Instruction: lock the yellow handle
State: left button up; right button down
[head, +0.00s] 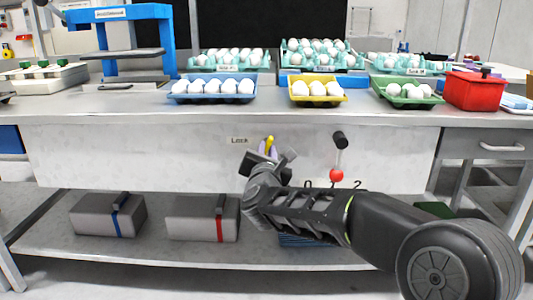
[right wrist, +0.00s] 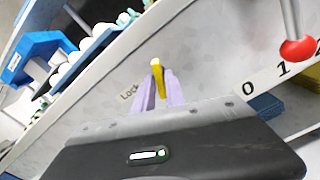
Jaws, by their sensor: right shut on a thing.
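The yellow handle (head: 270,141) is on the pale front panel of the bench, just right of a small "Lock" label (head: 238,140). It also shows in the right wrist view (right wrist: 156,66), standing up between the fingers. My right gripper (head: 267,149) has its pale purple fingers (right wrist: 163,88) shut on the yellow handle, one on each side. The handle's lower part and its mount are hidden by the fingers and gripper body. My left gripper is not in view.
Right of the handle is a lever with a black knob (head: 340,138) and a red ball (head: 336,175), near a number scale. Above on the bench stand a blue egg tray (head: 212,98), a yellow tray (head: 318,101) and a red box (head: 474,91). Grey boxes (head: 202,218) lie on the shelf below.

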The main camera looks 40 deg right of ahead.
jog(key=shift+f+m+b, duration=0.1)
jog(key=shift+m+b, duration=0.3)
jog(key=shift+b, duration=0.45)
jog(key=m+b, duration=0.1)
jog(key=b, duration=0.2)
jog(key=shift+m, duration=0.3)
jog(key=m, duration=0.2)
jog(key=shift+r+m, duration=0.2)
jog(key=shift+m, duration=0.1)
